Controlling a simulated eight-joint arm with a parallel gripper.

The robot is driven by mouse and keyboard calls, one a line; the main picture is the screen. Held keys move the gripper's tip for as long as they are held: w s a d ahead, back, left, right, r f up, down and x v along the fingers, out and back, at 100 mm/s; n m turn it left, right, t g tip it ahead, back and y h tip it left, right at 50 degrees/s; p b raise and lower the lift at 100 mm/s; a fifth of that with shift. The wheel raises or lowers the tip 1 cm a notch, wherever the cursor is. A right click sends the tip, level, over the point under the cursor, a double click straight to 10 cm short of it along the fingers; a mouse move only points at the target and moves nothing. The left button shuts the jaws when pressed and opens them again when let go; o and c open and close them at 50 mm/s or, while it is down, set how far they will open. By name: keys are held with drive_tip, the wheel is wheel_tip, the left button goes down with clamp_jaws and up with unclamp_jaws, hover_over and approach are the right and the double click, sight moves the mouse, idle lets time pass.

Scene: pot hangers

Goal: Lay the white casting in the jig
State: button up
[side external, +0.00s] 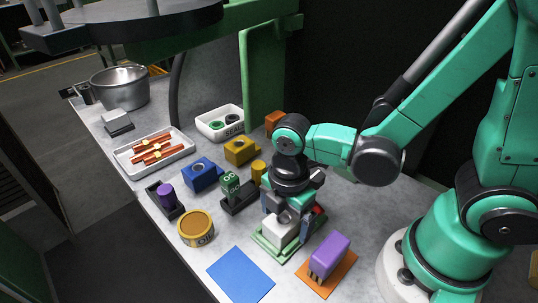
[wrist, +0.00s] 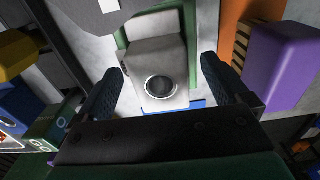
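The white casting (side external: 283,232) is a pale block with a round hole. It is at the green jig (side external: 262,246), below my gripper (side external: 288,215). In the wrist view the casting (wrist: 157,62) lies between the two dark fingers of my gripper (wrist: 160,75), with a visible gap on each side. The fingers are open and do not touch it. Green jig edges (wrist: 190,30) show around the far part of the casting. My gripper hides part of the jig in the side view, and I cannot tell if the casting is fully seated.
A purple block (side external: 328,254) on an orange mat (side external: 340,279) stands close on the right. A blue mat (side external: 241,275) lies in front. A green block (side external: 230,184), yellow block (side external: 240,150), blue block (side external: 202,174) and round tin (side external: 196,228) stand left.

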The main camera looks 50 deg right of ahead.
drive_tip(key=shift+r, duration=0.1)
drive_tip(key=shift+r, duration=2.65)
drive_tip(key=shift+w+d+r+m+t, duration=0.2)
drive_tip(key=shift+d+r+m+t, duration=0.1)
drive_tip(key=shift+m, duration=0.3)
drive_tip(key=w+d+r+m+t, duration=0.1)
drive_tip(key=d+m+t, duration=0.1)
drive_tip(key=m, duration=0.3)
drive_tip(key=w+d+r+m+t, duration=0.1)
drive_tip(key=d+r+m+t, duration=0.1)
drive_tip(key=m, duration=0.4)
drive_tip(key=w+d+r+m+t, duration=0.1)
drive_tip(key=d+r+m+t, duration=0.1)
drive_tip(key=m, duration=0.3)
drive_tip(key=shift+w+d+r+m+t, duration=0.15)
drive_tip(key=shift+w+d+m, duration=0.05)
drive_tip(key=shift+d, duration=0.2)
drive_tip(key=shift+w+d+r+m+t, duration=0.1)
drive_tip(key=shift+w+d+m+t, duration=0.1)
drive_tip(key=shift+d, duration=0.15)
